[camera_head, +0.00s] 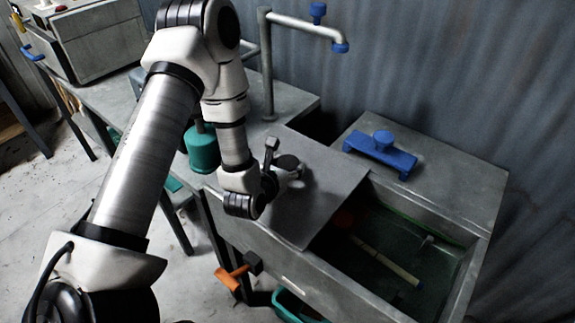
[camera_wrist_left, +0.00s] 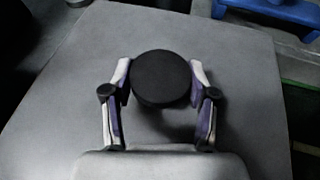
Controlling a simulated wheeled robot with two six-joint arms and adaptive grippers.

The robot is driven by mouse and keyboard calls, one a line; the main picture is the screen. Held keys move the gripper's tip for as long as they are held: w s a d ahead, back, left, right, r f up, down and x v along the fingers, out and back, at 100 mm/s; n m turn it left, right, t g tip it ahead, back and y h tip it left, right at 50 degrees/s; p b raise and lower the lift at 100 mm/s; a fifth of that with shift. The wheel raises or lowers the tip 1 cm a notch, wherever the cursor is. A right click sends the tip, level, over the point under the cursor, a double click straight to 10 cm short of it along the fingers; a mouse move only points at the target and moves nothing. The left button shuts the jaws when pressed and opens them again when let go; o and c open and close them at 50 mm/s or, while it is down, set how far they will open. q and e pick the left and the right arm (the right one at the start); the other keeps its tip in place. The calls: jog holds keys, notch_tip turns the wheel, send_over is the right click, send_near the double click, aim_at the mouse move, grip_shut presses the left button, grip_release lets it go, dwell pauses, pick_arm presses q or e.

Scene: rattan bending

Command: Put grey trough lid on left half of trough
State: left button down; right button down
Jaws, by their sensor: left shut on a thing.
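The grey trough lid (camera_head: 330,188) is a flat sheet over the left part of the trough (camera_head: 345,292). It also fills much of the left wrist view (camera_wrist_left: 60,115). A round black knob (camera_wrist_left: 161,78) stands on the lid. My left gripper (camera_head: 289,172) is shut on this knob, with one finger on each side of it in the wrist view. The lid looks about level, but I cannot tell whether it rests fully on the rim. The trough's right half is open and shows dark water with a pale rod (camera_head: 388,262) in it. My right gripper is not in view.
A blue handled block (camera_head: 380,152) lies on the grey surface behind the trough. A pipe with blue fittings (camera_head: 268,70) rises behind the lid. A green canister (camera_head: 201,150) stands to the left. An orange-handled valve (camera_head: 232,279) and a teal bin (camera_head: 295,308) are at the front.

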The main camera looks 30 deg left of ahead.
pick_arm(q)
jog(key=shift+c, duration=1.2)
grip_release()
notch_tip(320, 180, up, 10)
jog(key=shift+r, duration=0.1)
